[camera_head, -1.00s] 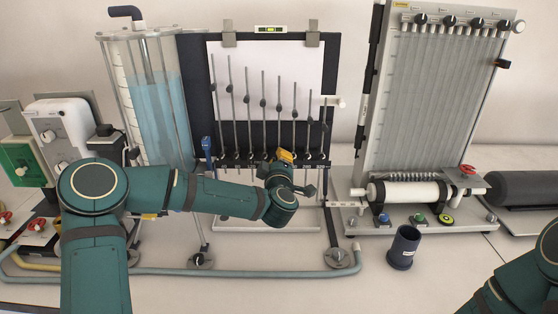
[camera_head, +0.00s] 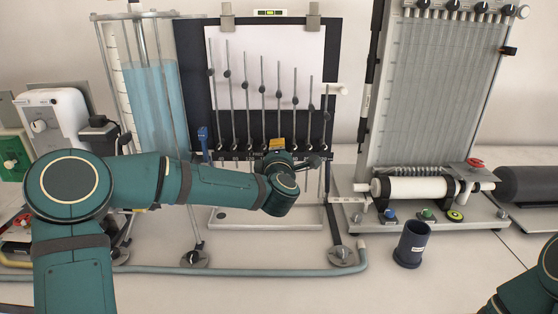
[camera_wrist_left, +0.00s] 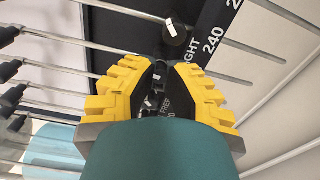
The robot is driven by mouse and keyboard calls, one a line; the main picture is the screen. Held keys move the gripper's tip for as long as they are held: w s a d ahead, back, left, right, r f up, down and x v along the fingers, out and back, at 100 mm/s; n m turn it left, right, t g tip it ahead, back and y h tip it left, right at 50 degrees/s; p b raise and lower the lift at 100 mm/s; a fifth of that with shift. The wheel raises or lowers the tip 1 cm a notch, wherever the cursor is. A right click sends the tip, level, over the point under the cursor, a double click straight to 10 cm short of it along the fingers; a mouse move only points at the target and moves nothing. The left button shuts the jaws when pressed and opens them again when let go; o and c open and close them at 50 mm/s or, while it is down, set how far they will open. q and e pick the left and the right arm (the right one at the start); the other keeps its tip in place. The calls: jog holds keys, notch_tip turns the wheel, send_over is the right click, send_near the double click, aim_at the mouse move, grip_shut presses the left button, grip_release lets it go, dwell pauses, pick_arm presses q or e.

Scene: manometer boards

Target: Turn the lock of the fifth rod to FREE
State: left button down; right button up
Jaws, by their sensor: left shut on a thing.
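The manometer board (camera_head: 335,60) stands upright behind my left gripper, with several thin grey rods carrying dark beads in front of white paper (camera_head: 300,32). The fifth rod from the left (camera_head: 279,85) rises directly above my left gripper (camera_head: 277,144). The gripper's yellow fingers are at the row of dark locks (camera_head: 246,152) along the rods' lower ends. In the left wrist view the yellow fingers (camera_wrist_left: 160,75) are shut on a small dark lock, mostly hidden between them. White lettering that seems to read FREE shows there. My right gripper is out of view.
A water-filled clear cylinder (camera_head: 153,100) stands left of the board. A tubed panel (camera_head: 440,90) with a white horizontal cylinder (camera_head: 412,187) stands to the right. A dark cup (camera_head: 411,244) is on the bench in front. A grey hose (camera_head: 270,271) runs along the front.

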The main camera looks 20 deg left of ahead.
pick_arm(q)
jog(key=shift+n+b, duration=0.85)
jog(key=shift+n, duration=0.05)
jog(key=c, duration=0.9)
grip_release()
jog(key=shift+a, duration=0.1)
jog(key=shift+s, duration=0.1)
jog(key=v, duration=1.2)
jog(key=shift+r, duration=0.15)
